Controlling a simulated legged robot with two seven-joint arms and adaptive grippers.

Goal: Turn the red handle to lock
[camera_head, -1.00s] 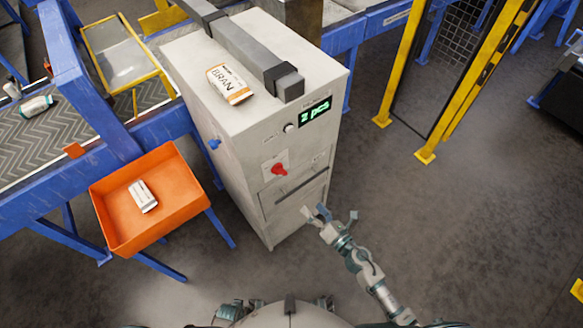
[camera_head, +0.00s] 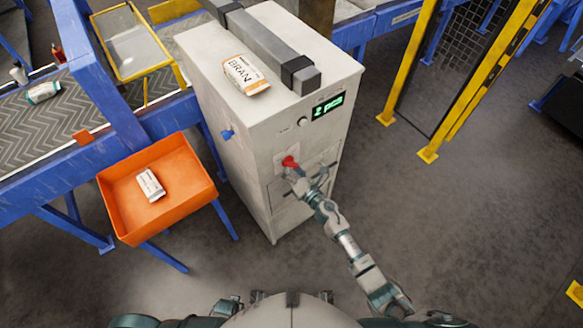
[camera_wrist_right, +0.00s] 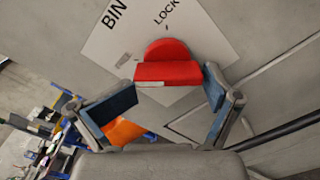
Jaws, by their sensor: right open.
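The red handle (camera_head: 289,162) is on the front of the grey cabinet (camera_head: 235,150), below the green display. In the right wrist view the red handle (camera_wrist_right: 168,72) sits on a white plate (camera_wrist_right: 120,45) marked BIN and LOCK. My right gripper (camera_head: 303,178) is at the cabinet front, just below the handle and partly covering its plate. In the wrist view my right gripper (camera_wrist_right: 168,94) is open, with one blue-padded finger on each side of the handle's lower part. I cannot tell whether either finger touches it. My left gripper is not in view.
A bag marked BRAN (camera_head: 245,75) lies on the cabinet top beside a grey bar (camera_head: 255,45). An orange bin (camera_head: 185,175) holding a small white pack (camera_head: 150,185) stands to the left. A conveyor (camera_head: 65,115) is further left.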

